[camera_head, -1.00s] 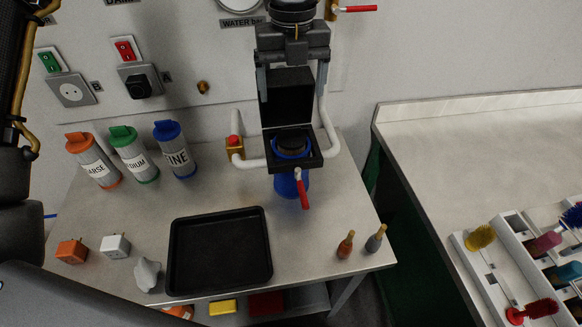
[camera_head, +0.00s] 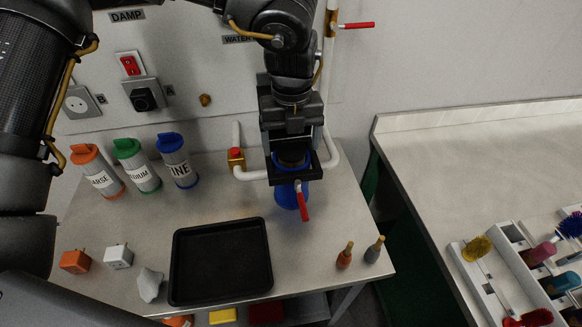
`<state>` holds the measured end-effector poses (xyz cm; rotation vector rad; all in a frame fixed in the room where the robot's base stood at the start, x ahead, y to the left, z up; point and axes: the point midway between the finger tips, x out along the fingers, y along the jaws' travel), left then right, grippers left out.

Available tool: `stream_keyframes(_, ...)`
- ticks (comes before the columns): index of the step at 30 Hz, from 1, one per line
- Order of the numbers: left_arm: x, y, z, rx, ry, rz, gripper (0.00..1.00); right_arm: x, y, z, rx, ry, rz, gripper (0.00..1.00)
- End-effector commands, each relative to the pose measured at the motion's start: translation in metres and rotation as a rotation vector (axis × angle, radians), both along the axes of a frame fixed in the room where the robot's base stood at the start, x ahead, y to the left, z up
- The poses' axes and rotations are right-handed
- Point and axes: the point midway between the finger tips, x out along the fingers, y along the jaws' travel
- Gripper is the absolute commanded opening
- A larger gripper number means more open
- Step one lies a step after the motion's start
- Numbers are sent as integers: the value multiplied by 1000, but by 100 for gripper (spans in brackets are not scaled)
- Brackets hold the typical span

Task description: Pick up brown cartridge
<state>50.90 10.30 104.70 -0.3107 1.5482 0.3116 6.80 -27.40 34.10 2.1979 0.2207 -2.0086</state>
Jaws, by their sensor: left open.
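A small brown cartridge (camera_head: 344,257) with a narrow pointed top stands upright near the right front corner of the table. A similar grey cartridge (camera_head: 374,250) stands just to its right. My left gripper (camera_head: 292,150) reaches in from the top of the head view and points down. The fingertips are hard to make out against the black fitting. My right gripper is not in view.
A black tray (camera_head: 221,299) lies left of the cartridges. Three labelled bottles (camera_head: 139,167) stand at the back left. A second bench (camera_head: 440,170) with a brush rack is at the right, across a gap.

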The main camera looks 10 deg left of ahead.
Motion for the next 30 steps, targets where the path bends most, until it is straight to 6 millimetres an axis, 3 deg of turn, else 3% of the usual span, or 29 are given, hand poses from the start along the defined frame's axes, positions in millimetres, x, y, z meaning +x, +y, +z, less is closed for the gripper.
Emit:
stream_keyframes(4, 0, 0, -11, 0, 1, -1, 84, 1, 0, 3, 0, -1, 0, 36)
stream_keyframes(11, 0, 0, -13, -1, 0, 0, 82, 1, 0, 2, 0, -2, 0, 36)
stream_keyframes(25, 0, 0, -12, -1, 0, 0, 21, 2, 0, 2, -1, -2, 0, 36)
stream_keyframes(30, 0, 0, -12, -1, 0, 0, 18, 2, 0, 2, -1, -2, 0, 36)
